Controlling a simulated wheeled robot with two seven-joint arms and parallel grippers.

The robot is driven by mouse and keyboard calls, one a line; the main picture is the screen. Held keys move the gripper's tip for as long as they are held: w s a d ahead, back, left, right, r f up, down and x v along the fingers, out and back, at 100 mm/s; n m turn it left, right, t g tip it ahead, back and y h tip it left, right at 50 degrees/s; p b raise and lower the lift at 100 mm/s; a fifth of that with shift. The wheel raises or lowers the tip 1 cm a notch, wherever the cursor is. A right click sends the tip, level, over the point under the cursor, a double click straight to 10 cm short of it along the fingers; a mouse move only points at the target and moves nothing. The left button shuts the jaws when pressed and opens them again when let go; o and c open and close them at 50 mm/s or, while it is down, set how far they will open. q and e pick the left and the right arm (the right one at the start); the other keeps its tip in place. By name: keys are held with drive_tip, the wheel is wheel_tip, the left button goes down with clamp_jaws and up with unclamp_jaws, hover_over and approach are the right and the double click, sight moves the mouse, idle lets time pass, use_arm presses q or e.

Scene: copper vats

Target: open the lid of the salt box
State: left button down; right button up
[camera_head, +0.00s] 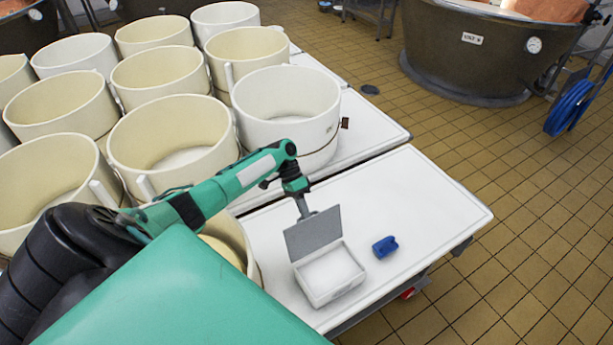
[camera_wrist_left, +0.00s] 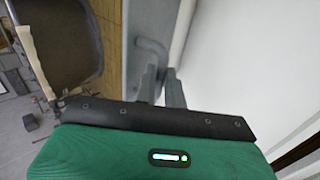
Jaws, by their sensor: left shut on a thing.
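The salt box (camera_head: 330,292) is a small white open-topped box on the white table, with white salt (camera_head: 330,270) showing inside. Its grey lid (camera_head: 314,232) stands raised, roughly upright, at the box's back edge. My left gripper (camera_head: 304,212) comes down from above and is shut at the lid's upper edge. In the wrist view the two grey fingers of the left gripper (camera_wrist_left: 165,82) are close together; what lies between their tips is hard to make out there. My right gripper is not in view.
A small blue object (camera_head: 385,247) lies right of the box. Several cream and white round moulds (camera_head: 285,105) crowd the tables behind and left. The right part of the near table (camera_head: 430,200) is clear. A large vat (camera_head: 470,60) stands beyond the tiled floor.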

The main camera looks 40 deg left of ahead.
use_arm(q)
drive_tip(key=shift+s+f, duration=0.25)
drive_tip(key=shift+f, duration=0.35)
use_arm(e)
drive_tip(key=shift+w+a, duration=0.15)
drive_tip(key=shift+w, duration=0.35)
use_arm(q)
drive_tip(key=c, duration=1.9)
unclamp_jaws()
drive_tip(key=shift+c, duration=0.2)
drive_tip(key=o, duration=0.5)
drive_tip(key=shift+w, duration=0.2)
drive_tip(key=shift+c, duration=0.2)
drive_tip(key=shift+a+r, duration=0.1)
drive_tip(key=shift+r, duration=0.05)
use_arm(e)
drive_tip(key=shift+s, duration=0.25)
use_arm(q)
drive_tip(key=shift+r, duration=0.1)
